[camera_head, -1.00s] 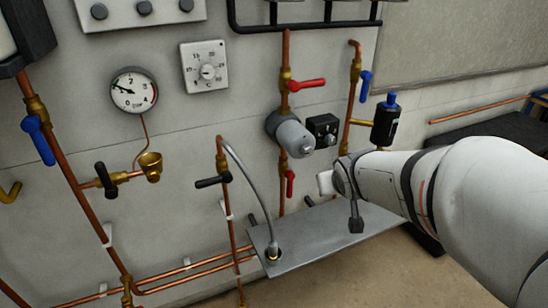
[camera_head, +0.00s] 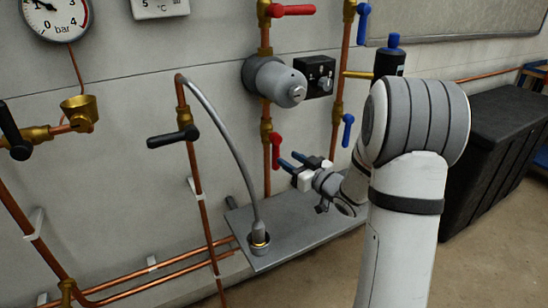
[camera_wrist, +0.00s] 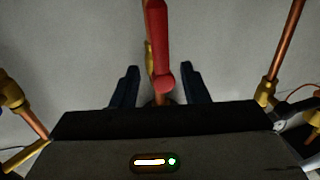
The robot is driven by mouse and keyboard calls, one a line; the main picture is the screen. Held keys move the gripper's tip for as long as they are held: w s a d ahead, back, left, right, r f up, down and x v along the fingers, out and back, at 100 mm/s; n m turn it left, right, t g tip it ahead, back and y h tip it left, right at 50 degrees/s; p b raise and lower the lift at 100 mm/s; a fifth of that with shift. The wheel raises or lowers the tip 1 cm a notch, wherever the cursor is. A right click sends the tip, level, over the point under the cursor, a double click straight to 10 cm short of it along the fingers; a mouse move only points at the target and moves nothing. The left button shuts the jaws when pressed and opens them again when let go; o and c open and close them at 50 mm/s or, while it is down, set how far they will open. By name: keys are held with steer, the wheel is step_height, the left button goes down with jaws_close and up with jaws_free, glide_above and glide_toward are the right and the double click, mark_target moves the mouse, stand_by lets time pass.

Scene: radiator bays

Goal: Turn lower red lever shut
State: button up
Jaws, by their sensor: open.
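The lower red lever (camera_head: 275,150) points downward along the vertical copper pipe, below the grey pump. In the wrist view the red lever (camera_wrist: 158,45) runs from the top edge to a rounded end between my two dark fingers. My gripper (camera_head: 290,161) is open, its blue-tipped fingers just right of the lever in the head view. In the wrist view my gripper (camera_wrist: 159,82) shows a gap on both sides of the lever; I cannot tell how deep the lever sits between the fingers. The lever's brass valve is partly hidden behind it.
Another red lever (camera_head: 291,10) points right above the grey pump (camera_head: 275,80). A blue lever (camera_head: 347,130) hangs on the pipe to the right. A grey metal shelf (camera_head: 285,235) lies below my gripper, with a grey hose (camera_head: 225,135) to its left. A black crate (camera_head: 495,150) stands at right.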

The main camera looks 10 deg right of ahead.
mark_target(276, 151)
steer(key=b+x, duration=0.1)
steer(key=x, duration=0.6)
steer(key=shift+c, duration=0.3)
jaws_close()
